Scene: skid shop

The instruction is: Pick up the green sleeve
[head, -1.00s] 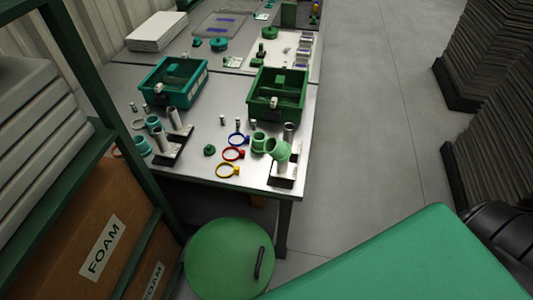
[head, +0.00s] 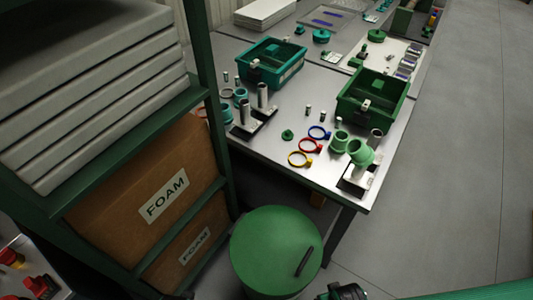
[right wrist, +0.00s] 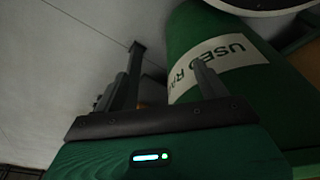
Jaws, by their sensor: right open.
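One sleeve (head: 340,142) stands on the table top. The other sleeve (head: 361,152) sits tilted at the top of a metal post on a dark and white stand (head: 357,177). My right gripper (right wrist: 168,58) is open and empty in the right wrist view, with a green drum labelled "USED RA…" (right wrist: 190,40) beyond its fingers. No sleeve shows in that view. My left gripper is not in view.
The table (head: 275,152) also holds a teal bin (head: 290,72), a dark green bin (head: 390,112) and blue, red and yellow rings (head: 300,159). The green drum's lid (head: 270,240) is before the table. A shelf with foam boxes (head: 150,180) stands left. Floor at right is clear.

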